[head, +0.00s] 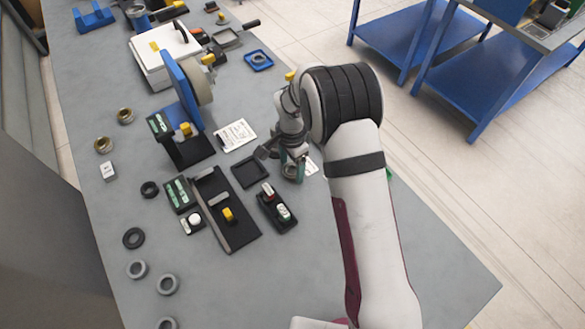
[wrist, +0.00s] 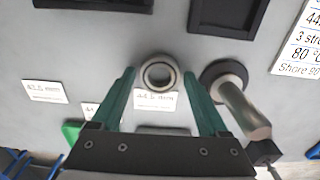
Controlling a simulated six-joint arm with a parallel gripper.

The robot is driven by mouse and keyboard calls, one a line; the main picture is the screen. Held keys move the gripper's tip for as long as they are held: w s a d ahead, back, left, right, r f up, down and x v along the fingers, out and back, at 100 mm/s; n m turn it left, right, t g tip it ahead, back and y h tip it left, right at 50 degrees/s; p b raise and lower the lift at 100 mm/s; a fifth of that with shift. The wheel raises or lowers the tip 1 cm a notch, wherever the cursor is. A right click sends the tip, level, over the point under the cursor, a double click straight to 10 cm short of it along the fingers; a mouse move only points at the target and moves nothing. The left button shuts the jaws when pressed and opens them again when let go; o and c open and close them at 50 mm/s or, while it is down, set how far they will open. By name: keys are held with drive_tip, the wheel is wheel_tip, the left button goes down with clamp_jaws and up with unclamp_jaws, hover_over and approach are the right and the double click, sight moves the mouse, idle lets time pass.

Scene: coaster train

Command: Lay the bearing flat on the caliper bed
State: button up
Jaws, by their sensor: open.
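A grey metal ring, the bearing (wrist: 147,76), shows between the fingertips of my gripper (wrist: 159,72) in the wrist view. The green fingers stand apart on either side of it, with a gap to each. It looks flat on the grey table beside a printed size card (wrist: 155,98). In the head view my gripper (head: 294,176) points down at the table, and the ring is hidden there. A long black plate with a grey bar and a yellow knob, seemingly the caliper bed (head: 240,237), lies to its left with no ring on it.
In the wrist view a metal cylinder with a round dark end (wrist: 243,110) stands close right of the right finger. A black square tray (head: 251,172) and a black block with two buttons (head: 277,208) lie near my gripper. Several loose rings (head: 137,270) lie at left.

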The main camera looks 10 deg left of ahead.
drive_tip(key=c, duration=1.1)
drive_tip(key=shift+r, duration=2.3)
drive_tip(key=s+a+n, duration=0.1)
drive_tip(key=a+n, duration=0.2)
drive_tip(key=s+a+n, duration=0.1)
drive_tip(key=a+n, duration=0.2)
drive_tip(key=a, duration=0.1)
drive_tip(key=s+a+n, duration=0.2)
drive_tip(key=a+n, duration=0.1)
drive_tip(key=n, duration=0.1)
drive_tip(key=shift+a+r, duration=0.2)
drive_tip(key=shift+r, duration=0.2)
drive_tip(key=s+a+n, duration=0.1)
drive_tip(key=a+n, duration=0.1)
drive_tip(key=s+a+n, duration=0.2)
drive_tip(key=n, duration=0.1)
drive_tip(key=s+a+n, duration=0.1)
drive_tip(key=a+n, duration=0.2)
drive_tip(key=shift+s+a+r, duration=0.1)
drive_tip(key=shift+s+r, duration=0.25)
drive_tip(key=shift+s, duration=0.05)
